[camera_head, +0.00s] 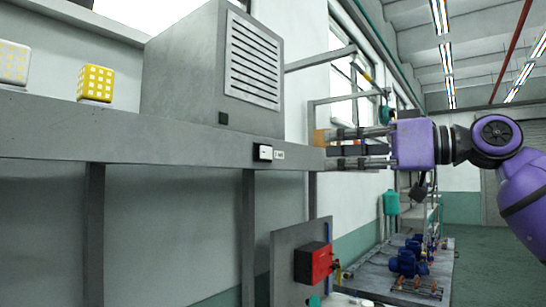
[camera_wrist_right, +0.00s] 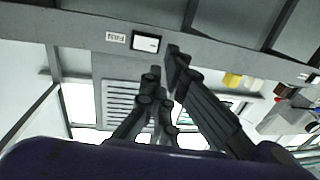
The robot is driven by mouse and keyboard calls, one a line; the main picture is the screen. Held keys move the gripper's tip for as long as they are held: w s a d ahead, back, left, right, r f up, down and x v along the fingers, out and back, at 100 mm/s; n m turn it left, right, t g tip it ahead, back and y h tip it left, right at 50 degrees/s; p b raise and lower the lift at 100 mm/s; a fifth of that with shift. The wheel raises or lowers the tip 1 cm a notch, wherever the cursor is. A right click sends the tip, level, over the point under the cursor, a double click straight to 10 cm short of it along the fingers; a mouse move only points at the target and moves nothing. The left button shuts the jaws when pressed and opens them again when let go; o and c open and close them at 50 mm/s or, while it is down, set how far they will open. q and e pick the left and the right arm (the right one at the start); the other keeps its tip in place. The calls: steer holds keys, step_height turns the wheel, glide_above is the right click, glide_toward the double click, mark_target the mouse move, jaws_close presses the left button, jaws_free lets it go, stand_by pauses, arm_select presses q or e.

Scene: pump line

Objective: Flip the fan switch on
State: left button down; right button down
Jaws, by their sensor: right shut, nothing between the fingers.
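The fan switch (camera_head: 263,152) is a small white rocker in a black frame on the front edge of a grey shelf beam, beside a FAN label (camera_head: 279,155). In the right wrist view the switch (camera_wrist_right: 146,43) appears upside down, just beyond the fingertips. Whether the rocker is on or off cannot be told. The fan unit (camera_head: 252,62), a grey box with a slatted grille, stands on the shelf above. My right gripper (camera_head: 328,143) is shut and empty, to the right of the switch and apart from it. My left gripper is out of view.
A yellow cube (camera_head: 96,83) and a white cube (camera_head: 13,62) stand on the shelf (camera_head: 130,133) at left. A red box (camera_head: 313,263) is mounted on a grey panel below. Blue pumps (camera_head: 408,258) sit low at the back. Open air lies between gripper and switch.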

steer(key=shift+r, duration=0.1)
steer(key=p, duration=0.3)
glide_toward(266, 153)
steer(key=a, duration=0.6)
steer(key=shift+w+a, duration=0.5)
steer(key=shift+a, duration=0.1)
